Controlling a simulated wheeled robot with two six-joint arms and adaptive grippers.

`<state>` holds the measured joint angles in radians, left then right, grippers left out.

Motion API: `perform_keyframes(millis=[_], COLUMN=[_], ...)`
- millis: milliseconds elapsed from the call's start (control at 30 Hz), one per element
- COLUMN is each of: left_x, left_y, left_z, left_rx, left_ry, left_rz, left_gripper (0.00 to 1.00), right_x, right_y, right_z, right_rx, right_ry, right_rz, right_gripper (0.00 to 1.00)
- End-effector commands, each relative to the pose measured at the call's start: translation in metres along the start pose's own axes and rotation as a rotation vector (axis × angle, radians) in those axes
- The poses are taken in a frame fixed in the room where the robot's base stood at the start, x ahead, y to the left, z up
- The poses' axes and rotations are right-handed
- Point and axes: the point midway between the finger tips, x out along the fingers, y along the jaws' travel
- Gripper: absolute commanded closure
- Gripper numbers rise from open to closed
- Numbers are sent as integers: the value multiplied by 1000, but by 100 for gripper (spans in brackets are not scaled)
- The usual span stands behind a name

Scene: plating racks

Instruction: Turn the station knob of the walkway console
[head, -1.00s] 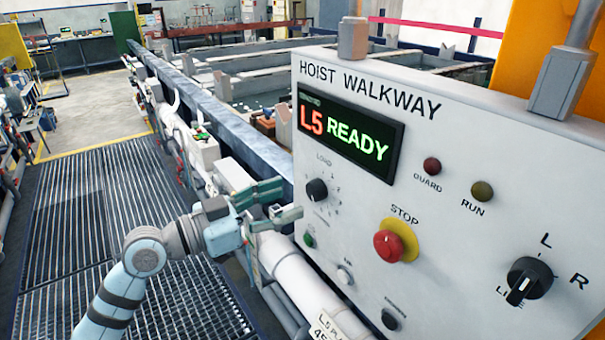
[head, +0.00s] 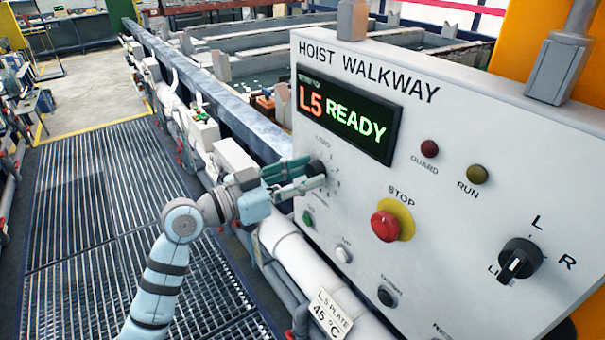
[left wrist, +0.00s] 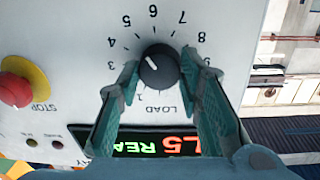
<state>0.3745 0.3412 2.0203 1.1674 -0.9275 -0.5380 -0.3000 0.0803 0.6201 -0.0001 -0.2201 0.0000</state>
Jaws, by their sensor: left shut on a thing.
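The walkway console (head: 450,130) fills the right of the head view, its display reading "L5 READY". The black station knob (left wrist: 160,70) sits in a dial of numbers in the left wrist view, which shows the panel upside down. Its white mark points to the upper left, roughly toward the 5. In the head view the knob (head: 318,167) is partly hidden by my fingers. My left gripper (head: 314,177) is shut on the knob, one finger on each side, as the left wrist view (left wrist: 160,80) also shows. My right gripper is not in view.
A red STOP button (head: 385,226) on a yellow ring and a black L/R selector (head: 517,262) are to the right of the knob. A green button (head: 308,218) sits just below it. A pale pipe (head: 290,265) runs under my gripper. The grated walkway (head: 90,220) is clear.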

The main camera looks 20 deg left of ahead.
Motion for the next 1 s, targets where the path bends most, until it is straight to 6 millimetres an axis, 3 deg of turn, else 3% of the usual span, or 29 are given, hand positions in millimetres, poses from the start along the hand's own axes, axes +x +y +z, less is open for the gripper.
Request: perform_keyframes(millis=[267,1000], left_x=[0,0], left_y=[0,-1], left_z=[-1,-1], left_rx=[-72,-491], left_ry=[6,35], left_rz=[0,-2], left_gripper=[95,95], right_x=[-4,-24], right_y=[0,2], right_z=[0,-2], right_rx=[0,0], right_ry=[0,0], right_rz=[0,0], right_gripper=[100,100])
